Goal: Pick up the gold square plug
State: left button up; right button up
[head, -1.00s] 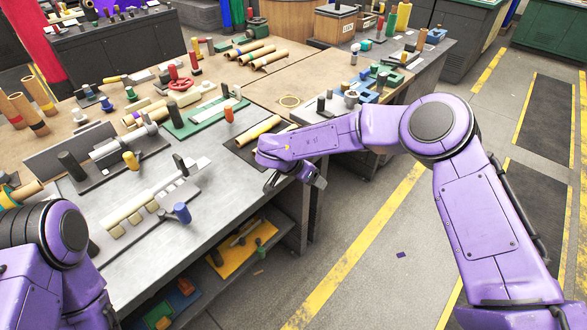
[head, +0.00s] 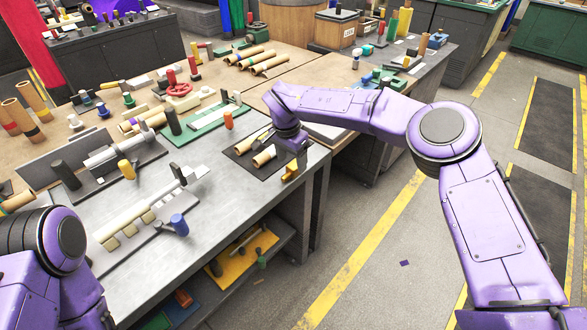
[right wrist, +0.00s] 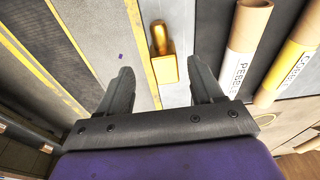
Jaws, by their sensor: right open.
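The gold square plug (head: 290,173) stands at the near right edge of the grey metal bench, by the corner of a dark mat. In the right wrist view the plug (right wrist: 166,70) has a square base and a rounded knob, and shows between the two fingertips with a gap on each side. My right gripper (head: 292,148) is above the plug in the head view, partly hidden by its own wrist. In the right wrist view the right gripper (right wrist: 161,74) is open and empty. My left arm shows at the lower left; its gripper is out of frame.
Tan rolls lie on the dark mat (head: 243,162) beside the plug; in the right wrist view the labelled PEBBLE roll (right wrist: 240,55) is to the right. An orange peg (head: 228,120) stands behind. Beyond the bench edge is open floor (head: 390,250).

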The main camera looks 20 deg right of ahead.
aim_at(292, 167)
jog(key=f, duration=0.3)
jog(key=shift+w+f+p, duration=0.1)
jog(key=shift+w+p, duration=0.2)
jog(key=shift+w, duration=0.1)
jog(key=shift+d+f, duration=0.1)
jog(key=shift+f, duration=0.4)
jog(key=c, duration=1.1)
notch_tip(292, 167, up, 3)
jog(key=shift+f, duration=0.2)
jog(key=s+a+r+b, duration=0.1)
jog(key=s+r, duration=0.2)
jog(key=s, duration=0.1)
jog(key=s+a+r+b, duration=0.1)
jog(key=s+r, duration=0.3)
jog(key=s, duration=0.1)
jog(key=s+a+r+b, duration=0.1)
jog(key=s+r, duration=0.2)
jog(key=s, duration=0.1)
jog(key=shift+s+a+r, duration=0.2)
jog(key=shift+s+r, duration=0.05)
jog(key=shift+s, duration=0.05)
